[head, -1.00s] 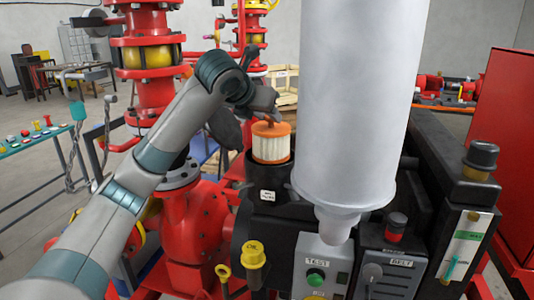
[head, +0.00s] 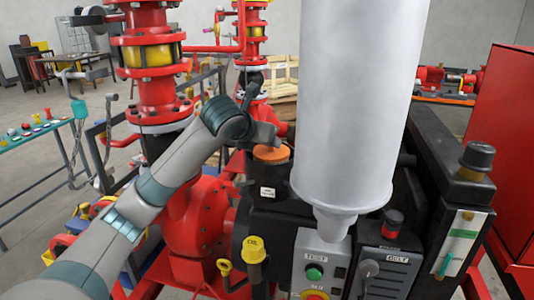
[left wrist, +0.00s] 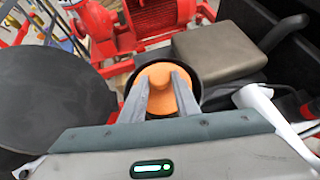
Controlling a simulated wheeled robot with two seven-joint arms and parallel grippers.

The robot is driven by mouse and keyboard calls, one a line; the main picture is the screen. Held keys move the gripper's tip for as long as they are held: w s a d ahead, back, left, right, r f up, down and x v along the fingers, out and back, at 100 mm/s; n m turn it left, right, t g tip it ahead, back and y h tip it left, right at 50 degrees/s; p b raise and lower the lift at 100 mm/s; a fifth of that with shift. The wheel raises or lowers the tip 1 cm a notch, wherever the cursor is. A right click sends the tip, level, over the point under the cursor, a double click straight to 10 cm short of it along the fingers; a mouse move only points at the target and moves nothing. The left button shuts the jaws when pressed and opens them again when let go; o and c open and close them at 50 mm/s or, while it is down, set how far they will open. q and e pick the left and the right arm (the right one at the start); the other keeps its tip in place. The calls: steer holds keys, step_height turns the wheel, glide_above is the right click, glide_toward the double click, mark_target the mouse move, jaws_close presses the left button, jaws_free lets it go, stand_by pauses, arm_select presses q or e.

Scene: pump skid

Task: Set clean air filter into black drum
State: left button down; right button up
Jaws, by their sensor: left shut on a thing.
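The clean air filter (head: 271,152) has an orange cap and sits down inside the black drum (head: 268,180), with only its top showing above the rim in the head view. In the left wrist view the filter's orange cap (left wrist: 155,107) is ringed by the drum's dark rim (left wrist: 203,88). My left gripper (head: 268,143) is over the drum, and its two fingers (left wrist: 160,92) are shut on the knob of the filter. The filter's pleated side is hidden in the drum. My right gripper is not in view.
A large pale cylinder (head: 350,100) hangs close to the right of the drum. A control box with a green button (head: 314,272) and a yellow oil cap (head: 253,250) are in front. Red pipework (head: 155,90) stands at left. In the wrist view, a round dark disc (left wrist: 55,105) lies left.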

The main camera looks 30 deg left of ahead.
mark_target(268, 154)
arm_select(q)
steer(key=shift+f, duration=0.1)
step_height(268, 154, down, 2)
steer(key=shift+f+p, duration=0.1)
steer(key=shift+p, duration=0.5)
steer(key=shift+f, duration=0.7)
steer(key=c, duration=1.4)
jaws_free()
steer(key=shift+f, duration=0.1)
steer(key=shift+o, duration=0.2)
